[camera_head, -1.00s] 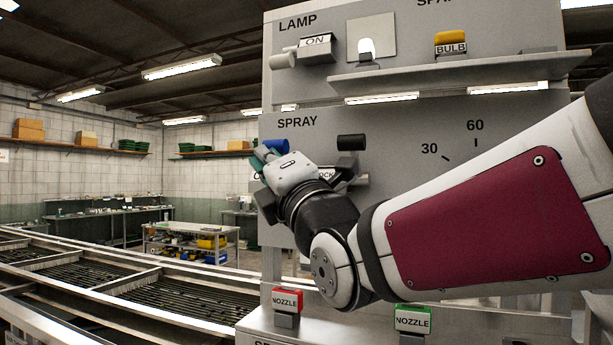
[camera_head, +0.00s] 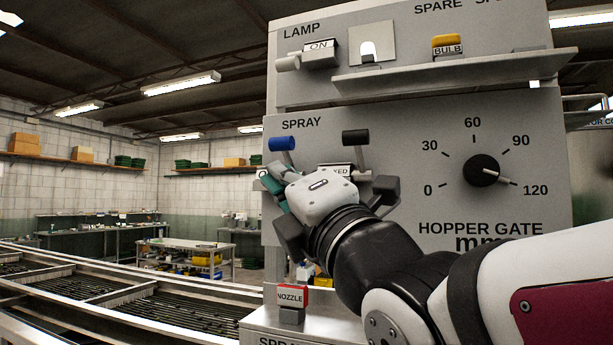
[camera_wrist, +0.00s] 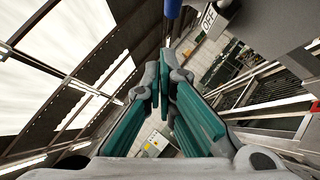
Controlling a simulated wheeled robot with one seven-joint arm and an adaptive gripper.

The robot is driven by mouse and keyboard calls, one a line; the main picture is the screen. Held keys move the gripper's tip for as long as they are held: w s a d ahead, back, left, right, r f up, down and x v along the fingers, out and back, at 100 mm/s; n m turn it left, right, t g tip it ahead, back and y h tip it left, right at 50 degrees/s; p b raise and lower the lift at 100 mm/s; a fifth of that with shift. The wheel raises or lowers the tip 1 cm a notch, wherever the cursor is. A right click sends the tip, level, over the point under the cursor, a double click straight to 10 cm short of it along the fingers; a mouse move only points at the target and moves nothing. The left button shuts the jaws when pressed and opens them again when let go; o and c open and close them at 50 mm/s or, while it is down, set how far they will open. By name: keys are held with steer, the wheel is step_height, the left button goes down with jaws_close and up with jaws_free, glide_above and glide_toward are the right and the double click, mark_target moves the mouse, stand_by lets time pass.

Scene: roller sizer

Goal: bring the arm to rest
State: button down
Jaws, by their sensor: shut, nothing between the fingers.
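My gripper (camera_head: 268,182) is in front of the left part of the grey control panel (camera_head: 400,130), under the SPRAY label. Its white and black wrist hides part of the panel. In the wrist view its teal-padded fingers (camera_wrist: 165,75) are shut with nothing between them. My arm comes in from the lower right, bent at the wrist. A blue-ended lever (camera_head: 282,144) and a black-ended lever (camera_head: 355,137) stick out just above the gripper. I cannot tell whether the gripper touches either.
The hopper gate dial (camera_head: 481,170) points near 120. The lamp switch (camera_head: 320,52) reads ON, and a yellow BULB block (camera_head: 447,44) sits on the upper shelf (camera_head: 460,72). A red NOZZLE block (camera_head: 292,298) stands below the gripper. The roller bed (camera_head: 130,305) lies at left.

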steer(key=shift+b+v, duration=0.3)
steer(key=shift+v, duration=1.4)
steer(key=w+d+f+m+g+h, duration=0.3)
steer(key=d+f+m+g+h, duration=0.2)
steer(key=d+f+m+h, duration=0.75)
steer(key=s+d+f+m+g, duration=0.4)
steer(key=s+f+m, duration=0.3)
steer(key=f+m, duration=0.2)
steer(key=s+d+f+m+g, duration=0.5)
steer(key=s+f+m, duration=0.3)
steer(key=f, duration=0.3)
steer(key=shift+s+m, duration=0.3)
steer(key=shift+m, duration=0.15)
steer(key=shift+d, duration=0.15)
